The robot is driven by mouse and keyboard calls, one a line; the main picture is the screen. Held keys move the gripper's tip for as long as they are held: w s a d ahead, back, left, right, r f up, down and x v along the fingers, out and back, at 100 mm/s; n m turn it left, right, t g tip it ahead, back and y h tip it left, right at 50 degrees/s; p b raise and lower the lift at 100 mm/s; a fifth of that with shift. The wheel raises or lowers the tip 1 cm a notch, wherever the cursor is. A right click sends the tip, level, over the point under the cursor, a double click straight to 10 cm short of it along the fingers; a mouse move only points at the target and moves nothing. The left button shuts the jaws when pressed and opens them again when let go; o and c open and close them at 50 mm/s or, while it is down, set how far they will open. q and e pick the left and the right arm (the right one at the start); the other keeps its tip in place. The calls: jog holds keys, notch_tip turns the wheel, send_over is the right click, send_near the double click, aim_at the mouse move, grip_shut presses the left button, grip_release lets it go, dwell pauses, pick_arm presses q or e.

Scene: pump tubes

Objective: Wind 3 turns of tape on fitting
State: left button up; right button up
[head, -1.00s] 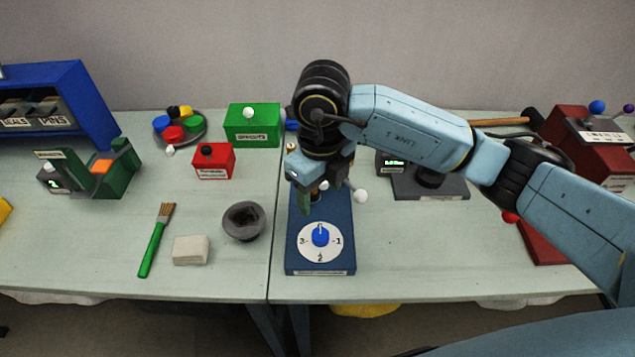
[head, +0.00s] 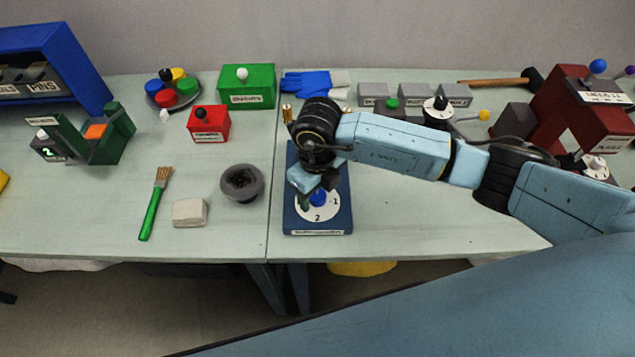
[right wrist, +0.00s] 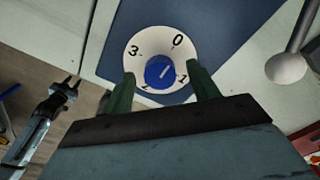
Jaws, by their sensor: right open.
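The blue tape station (head: 340,218) stands at the middle of the bench with a white dial (head: 303,213) numbered 0 to 3. Its blue knob (head: 318,198) also shows in the right wrist view (right wrist: 160,72); its white line seems to lie between 0 and 1. My right gripper (head: 317,194) is over the dial, its green fingers (right wrist: 160,80) open, one on each side of the knob; contact is unclear. A small brass piece (head: 287,113) shows behind my wrist; I cannot tell if it is the fitting. My left gripper (right wrist: 72,83) appears only in the right wrist view, apparently open.
A dark bowl (head: 242,182), a pale block (head: 189,212) and a green brush (head: 154,205) lie left of the station. A red box (head: 208,124) and a green box (head: 247,88) stand behind. The bench right of the station is clear in front.

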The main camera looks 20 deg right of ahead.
jog(key=c, duration=1.2)
jog(key=shift+o, duration=0.2)
jog(key=shift+r+m+p, duration=0.1)
jog(key=shift+m+p, duration=0.4)
jog(key=shift+m, duration=1.2)
jog(key=shift+m+p, duration=0.8)
jog(key=shift+m, duration=1)
